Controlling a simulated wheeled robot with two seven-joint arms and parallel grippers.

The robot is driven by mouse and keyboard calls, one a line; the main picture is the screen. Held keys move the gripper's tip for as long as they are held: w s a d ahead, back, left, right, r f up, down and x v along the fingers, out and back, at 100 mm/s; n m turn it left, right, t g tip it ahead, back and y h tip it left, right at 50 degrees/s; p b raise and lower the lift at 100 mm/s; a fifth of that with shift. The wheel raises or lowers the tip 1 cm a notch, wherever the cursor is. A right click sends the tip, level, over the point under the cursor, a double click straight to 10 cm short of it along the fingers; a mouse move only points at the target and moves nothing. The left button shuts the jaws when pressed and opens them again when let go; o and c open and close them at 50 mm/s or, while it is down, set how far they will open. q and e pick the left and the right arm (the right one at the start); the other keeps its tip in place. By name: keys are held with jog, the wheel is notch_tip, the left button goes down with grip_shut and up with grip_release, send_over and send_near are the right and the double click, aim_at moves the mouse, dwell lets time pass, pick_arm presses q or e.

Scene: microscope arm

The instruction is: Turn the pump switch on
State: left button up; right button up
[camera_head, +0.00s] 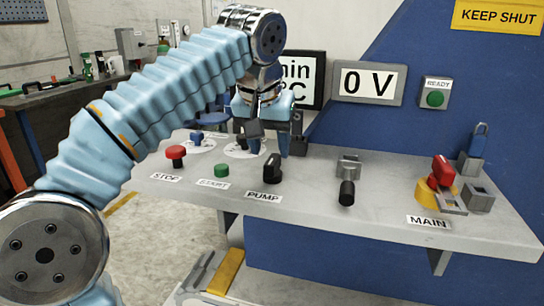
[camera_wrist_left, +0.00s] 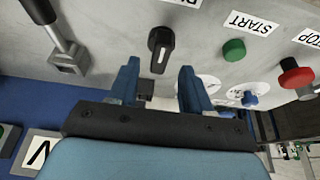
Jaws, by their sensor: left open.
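The pump switch (camera_head: 272,168) is a black rotary knob on the grey sloping panel, behind the label PUMP (camera_head: 263,196). In the left wrist view the pump switch (camera_wrist_left: 160,44) shows a light line along its bar, which lies slightly tilted. My left gripper (camera_head: 269,147) has blue fingers and is open and empty. It hangs just behind the knob in the head view. In the left wrist view the fingers (camera_wrist_left: 159,82) point towards the knob, which sits ahead of the gap between them, apart from both. My right gripper is in neither view.
A red STOP button (camera_head: 175,155) and green START button (camera_head: 222,170) stand left of the knob. A black-handled lever (camera_head: 347,190) and the red MAIN switch (camera_head: 440,172) stand to its right. Blue valve (camera_head: 196,138) is behind. A display (camera_head: 368,82) reads 0 V.

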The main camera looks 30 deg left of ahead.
aim_at(272, 159)
pick_arm(q)
jog(key=shift+x, duration=2)
grip_shut()
